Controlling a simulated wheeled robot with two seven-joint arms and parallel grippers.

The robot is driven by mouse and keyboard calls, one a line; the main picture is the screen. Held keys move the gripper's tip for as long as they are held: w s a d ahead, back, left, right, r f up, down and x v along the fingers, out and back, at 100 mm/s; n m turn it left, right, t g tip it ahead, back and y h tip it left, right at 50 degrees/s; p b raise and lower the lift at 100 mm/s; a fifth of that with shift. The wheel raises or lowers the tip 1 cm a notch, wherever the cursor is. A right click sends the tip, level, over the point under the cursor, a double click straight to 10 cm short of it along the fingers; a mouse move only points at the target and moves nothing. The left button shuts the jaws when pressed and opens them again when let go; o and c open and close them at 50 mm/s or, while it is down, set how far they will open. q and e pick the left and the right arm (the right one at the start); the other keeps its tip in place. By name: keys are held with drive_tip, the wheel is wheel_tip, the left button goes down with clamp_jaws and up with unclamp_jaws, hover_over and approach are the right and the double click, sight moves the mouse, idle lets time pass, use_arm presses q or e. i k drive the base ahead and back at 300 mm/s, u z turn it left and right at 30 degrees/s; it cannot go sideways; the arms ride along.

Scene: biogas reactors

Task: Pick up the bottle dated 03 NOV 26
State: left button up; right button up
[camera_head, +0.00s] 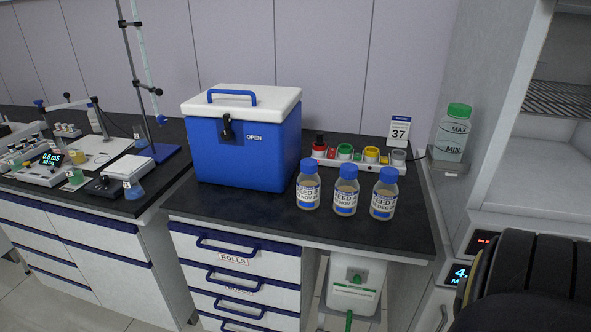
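Three blue-capped bottles with amber contents stand upright, side by side and apart, at the front right of the dark bench top: the left bottle (308,187), the middle bottle (345,192) and the right bottle (384,196). Each has a white and blue label that seems to read FEED with a small date line. The left and middle dates seem to include NOV, the right one DEC. The day numbers are too small to read surely, so I cannot tell which is 03 NOV 26. Neither gripper is in view.
A blue cooler (240,155) with a white lid, marked OPEN, stands left of the bottles. Behind them are a rack with coloured caps (358,157) and a sign reading 37 (399,130). A green-capped container (453,132) sits at the right. The bench front edge before the bottles is clear.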

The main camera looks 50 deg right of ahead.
sight(346, 188)
drive_tip(key=z, duration=0.55)
drive_tip(key=i, duration=1.1)
drive_tip(key=z, duration=1)
